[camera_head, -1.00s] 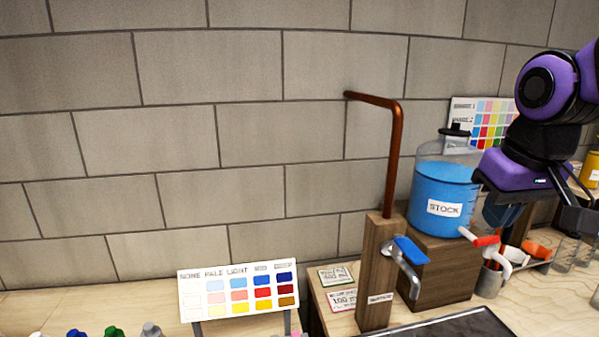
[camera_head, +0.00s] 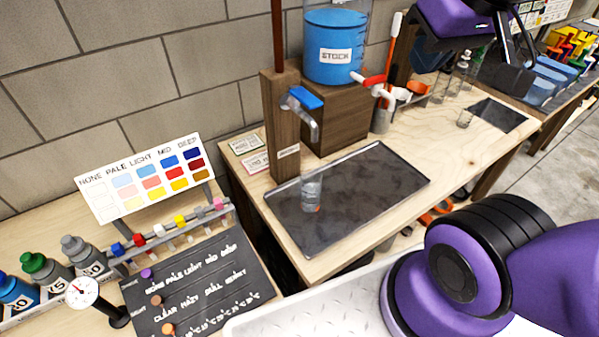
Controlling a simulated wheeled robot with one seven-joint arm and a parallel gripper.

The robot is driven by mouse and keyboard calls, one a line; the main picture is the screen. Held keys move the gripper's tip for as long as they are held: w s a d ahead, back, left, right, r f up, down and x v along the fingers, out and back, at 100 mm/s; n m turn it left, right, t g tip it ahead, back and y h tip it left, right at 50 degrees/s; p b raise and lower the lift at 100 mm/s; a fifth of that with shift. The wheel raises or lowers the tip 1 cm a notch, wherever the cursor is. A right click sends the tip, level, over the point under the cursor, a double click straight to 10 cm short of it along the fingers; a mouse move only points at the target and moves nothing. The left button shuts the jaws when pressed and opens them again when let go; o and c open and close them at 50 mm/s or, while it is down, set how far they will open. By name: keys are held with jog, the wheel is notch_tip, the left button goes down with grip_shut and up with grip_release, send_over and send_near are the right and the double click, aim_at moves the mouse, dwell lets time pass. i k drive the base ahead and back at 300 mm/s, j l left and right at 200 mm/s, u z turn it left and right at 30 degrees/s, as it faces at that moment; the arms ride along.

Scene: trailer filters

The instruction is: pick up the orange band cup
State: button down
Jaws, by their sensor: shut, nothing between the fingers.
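A small clear cup (camera_head: 311,188) with an orange mark low on its side stands upright on the dark tray (camera_head: 390,205), near the tray's left end and in front of the blue-handled tap. My gripper (camera_head: 510,78) is at the upper right, well away from this cup and above the back of the wooden bench. It is shut and empty. Its fingertips are dark and hard to make out against the bench.
A wooden post with a blue-handled tap (camera_head: 305,98) stands behind the tray. The blue STOCK tank (camera_head: 335,45) sits on a wooden block, its red-handled spout (camera_head: 372,80) jutting right. Other clear cups (camera_head: 465,117) stand at the back right. A rack of coloured caps (camera_head: 170,232) is at left.

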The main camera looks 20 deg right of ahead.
aim_at(312, 178)
jog(key=k+l+z, duration=0.15)
jog(key=k+j+z, duration=0.15)
jog(key=z, duration=1.3)
jog(key=u, duration=1.6)
jog(key=j+u, duration=0.3)
jog(key=k+j, duration=0.05)
